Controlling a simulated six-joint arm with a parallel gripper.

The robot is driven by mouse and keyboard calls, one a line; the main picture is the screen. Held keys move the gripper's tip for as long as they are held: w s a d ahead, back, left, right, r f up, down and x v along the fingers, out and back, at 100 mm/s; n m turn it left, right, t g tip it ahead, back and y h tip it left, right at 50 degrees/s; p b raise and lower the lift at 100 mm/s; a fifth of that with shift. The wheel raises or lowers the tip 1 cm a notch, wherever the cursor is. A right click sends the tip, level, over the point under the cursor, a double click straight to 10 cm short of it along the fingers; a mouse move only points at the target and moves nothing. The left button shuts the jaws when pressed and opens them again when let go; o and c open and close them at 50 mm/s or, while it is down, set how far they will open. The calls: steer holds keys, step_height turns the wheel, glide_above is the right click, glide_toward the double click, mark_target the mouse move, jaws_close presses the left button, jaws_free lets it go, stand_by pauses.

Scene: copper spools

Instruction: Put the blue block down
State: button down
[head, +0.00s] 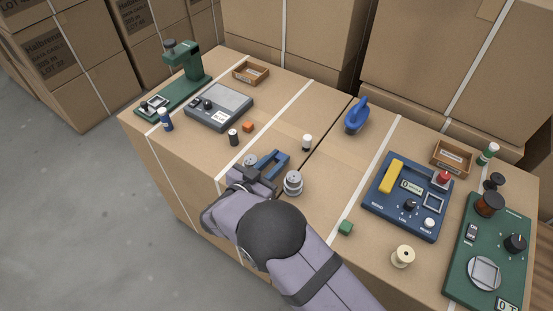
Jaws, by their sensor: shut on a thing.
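My gripper (277,158) reaches in from the bottom of the head view, over the front middle of the cardboard-covered worktop (321,134). Blue shapes show at its end, and its jaws are closed on the blue block (281,155) there. The block is small and partly covered by the jaws, so its outline blends with them. I cannot tell whether it touches the worktop or hangs just above it. A silver weight (293,183) stands close on the right of the jaws. Another silver piece (250,160) shows just left of them.
An orange cube (248,127), a black cylinder (233,137) and a white-topped cylinder (307,143) stand beyond the gripper. A grey scale (219,106) lies left. A green cube (345,228) and blue panel (408,195) lie right. Bare worktop separates them.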

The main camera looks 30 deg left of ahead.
steer(key=c, duration=1.5)
jaws_free()
steer(key=shift+c, duration=0.2)
steer(key=s, duration=0.2)
steer(key=s+r+b, duration=0.1)
steer(key=s, duration=0.4)
steer(key=shift+r, duration=0.3)
steer(key=shift+c, duration=1.1)
